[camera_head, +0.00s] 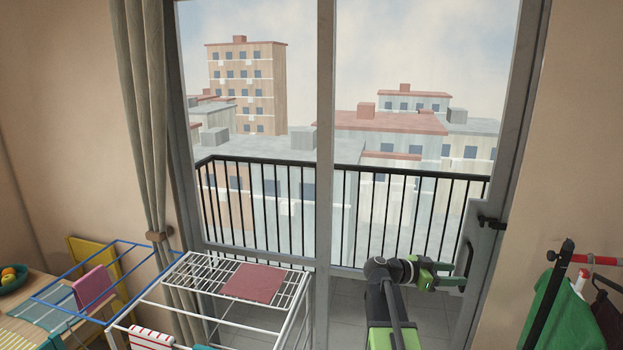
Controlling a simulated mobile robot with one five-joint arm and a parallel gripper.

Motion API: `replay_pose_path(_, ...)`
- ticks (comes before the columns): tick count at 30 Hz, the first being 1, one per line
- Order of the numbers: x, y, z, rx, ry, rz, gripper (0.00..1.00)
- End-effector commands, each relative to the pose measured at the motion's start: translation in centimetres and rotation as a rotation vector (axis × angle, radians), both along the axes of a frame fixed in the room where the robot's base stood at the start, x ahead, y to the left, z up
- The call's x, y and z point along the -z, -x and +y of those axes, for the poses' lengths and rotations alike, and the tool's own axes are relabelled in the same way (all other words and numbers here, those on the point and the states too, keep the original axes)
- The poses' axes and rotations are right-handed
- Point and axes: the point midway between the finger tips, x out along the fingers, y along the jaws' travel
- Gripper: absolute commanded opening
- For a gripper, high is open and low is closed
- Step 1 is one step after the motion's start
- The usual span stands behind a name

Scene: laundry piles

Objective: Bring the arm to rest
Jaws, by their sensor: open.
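My arm rises from the bottom of the view, green and grey, right of the middle. Its end, my gripper (452,277), points to the right in front of the glass balcony door (480,230). The gripper is open, with a gap between its green fingers, and I see nothing held in it. It appears close to the door's dark handle (467,262); I cannot tell whether they touch.
A white drying rack (285,318) with a dark red cloth (253,284) stands left of my arm. A blue-framed rack (100,318) holds more cloths. A wooden table (30,318) is far left. Clothes, including a green garment (565,315), hang at the right.

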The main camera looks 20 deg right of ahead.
Motion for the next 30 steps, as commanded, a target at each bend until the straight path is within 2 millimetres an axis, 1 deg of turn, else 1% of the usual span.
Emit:
replay_pose_path(1,3.1,-1.5,3.8,-0.057,-0.068,0.01,0.49)
replay_pose_path(2,4.6,-2.3,5.9,-0.089,-0.117,0.024,0.49)
replay_pose_path(3,6.6,-3.2,8.7,-0.132,-0.184,0.047,0.49)
replay_pose_path(5,9.5,-4.2,13.0,-0.202,-0.288,0.097,0.49)
replay_pose_path(6,11.4,-4.7,15.9,-0.253,-0.36,0.136,0.49)
replay_pose_path(8,14.1,-5.0,20.3,-0.335,-0.47,0.206,0.49)
replay_pose_path(9,16.0,-5.0,23.3,-0.397,-0.545,0.257,0.49)
replay_pose_path(11,18.5,-4.8,27.9,-0.5,-0.66,0.345,0.49)
replay_pose_path(12,20.1,-4.3,31.0,-0.575,-0.738,0.407,0.49)
replay_pose_path(14,22.2,-3.3,35.6,-0.705,-0.859,0.511,0.49)
replay_pose_path(15,23.3,-2.4,38.5,-0.803,-0.943,0.584,0.49)
replay_pose_path(17,24.4,-0.7,42.4,-0.973,-1.071,0.693,0.49)
replay_pose_path(18,24.7,0.2,44.3,-1.088,-1.136,0.754,0.49)
replay_pose_path(20,24.9,0.9,46.5,-1.238,-1.194,0.833,0.49)
replay_pose_path(21,24.9,1.0,47.4,-1.316,-1.207,0.875,0.49)
replay_pose_path(22,24.9,1.1,47.7,-1.361,-1.208,0.904,0.49)
replay_pose_path(24,24.9,1.2,47.8,-1.422,-1.192,0.962,0.49)
replay_pose_path(25,24.9,1.2,47.5,-1.436,-1.186,0.976,0.49)
replay_pose_path(30,24.9,1.1,47.2,-1.453,-1.176,0.993,0.49)
